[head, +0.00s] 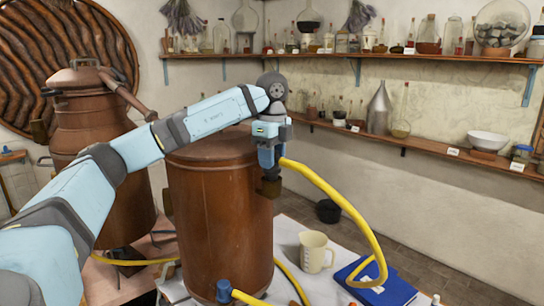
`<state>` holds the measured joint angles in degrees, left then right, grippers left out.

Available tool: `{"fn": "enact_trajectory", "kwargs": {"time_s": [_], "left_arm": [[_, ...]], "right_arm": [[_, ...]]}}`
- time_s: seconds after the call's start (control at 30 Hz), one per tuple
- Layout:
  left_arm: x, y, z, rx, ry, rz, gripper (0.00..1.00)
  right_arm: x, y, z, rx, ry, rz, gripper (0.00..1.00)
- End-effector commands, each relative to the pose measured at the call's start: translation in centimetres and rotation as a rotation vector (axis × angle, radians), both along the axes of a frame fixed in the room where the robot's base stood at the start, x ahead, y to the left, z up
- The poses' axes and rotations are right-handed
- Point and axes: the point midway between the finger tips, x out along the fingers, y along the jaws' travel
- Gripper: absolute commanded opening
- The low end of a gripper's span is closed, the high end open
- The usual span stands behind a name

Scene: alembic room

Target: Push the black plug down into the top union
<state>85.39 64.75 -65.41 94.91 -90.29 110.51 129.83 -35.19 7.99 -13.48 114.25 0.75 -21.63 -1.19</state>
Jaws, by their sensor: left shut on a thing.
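The top union (266,158) is a blue fitting at the upper right side of a copper vessel (205,215), with a yellow hose (335,197) leading off to the right. My left gripper (269,140) points down directly over the union, close to it. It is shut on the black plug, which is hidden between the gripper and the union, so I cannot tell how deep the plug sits. My right gripper is not in view.
A lower blue fitting (224,291) has another yellow hose. A cream jug (315,252) and a blue book (388,290) stand right of the vessel. A copper still (92,130) stands at left. Wall shelves (430,148) hold glassware at the back.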

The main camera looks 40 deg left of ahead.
Motion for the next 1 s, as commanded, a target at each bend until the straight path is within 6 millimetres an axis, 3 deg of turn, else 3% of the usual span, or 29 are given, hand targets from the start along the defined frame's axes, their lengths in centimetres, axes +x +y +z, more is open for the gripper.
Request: {"fn": "enact_trajectory", "kwargs": {"time_s": [1.0], "left_arm": [[0.00,0.00,-0.60,0.000,0.000,0.000,0.14]], "right_arm": [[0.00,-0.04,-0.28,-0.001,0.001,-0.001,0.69]]}}
